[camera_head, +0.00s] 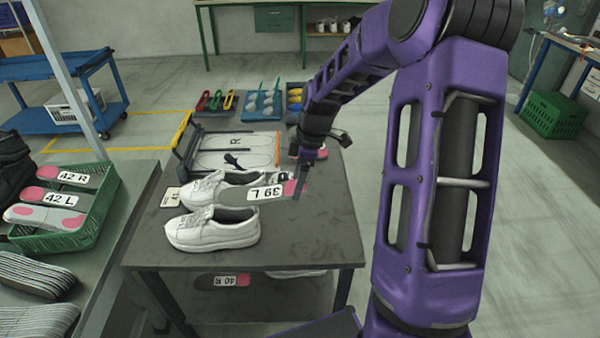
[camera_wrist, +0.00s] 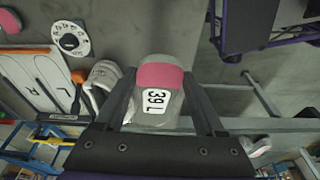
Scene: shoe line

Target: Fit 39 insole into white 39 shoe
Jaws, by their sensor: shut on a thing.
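My gripper (camera_head: 302,180) is shut on a grey insole (camera_head: 238,196) marked 39 L, with a pink end. The insole sticks out to the left, above the table and over the two white shoes. In the wrist view my gripper (camera_wrist: 160,84) has its fingers on either side of the insole (camera_wrist: 165,118). The nearer white shoe (camera_head: 212,232) stands upright on the dark table. The farther white shoe (camera_head: 198,190) stands behind it, partly hidden by the insole. Part of a white shoe also shows in the wrist view (camera_wrist: 102,74). Shoe sizes are not readable.
A board with sole outlines (camera_head: 235,142) lies behind the shoes. Small trays with coloured pieces stand beyond it. A green crate (camera_head: 110,190) with 42 insoles is at left. A 40 R insole (camera_head: 222,282) lies on the lower shelf. The table's right front (camera_head: 310,245) is bare.

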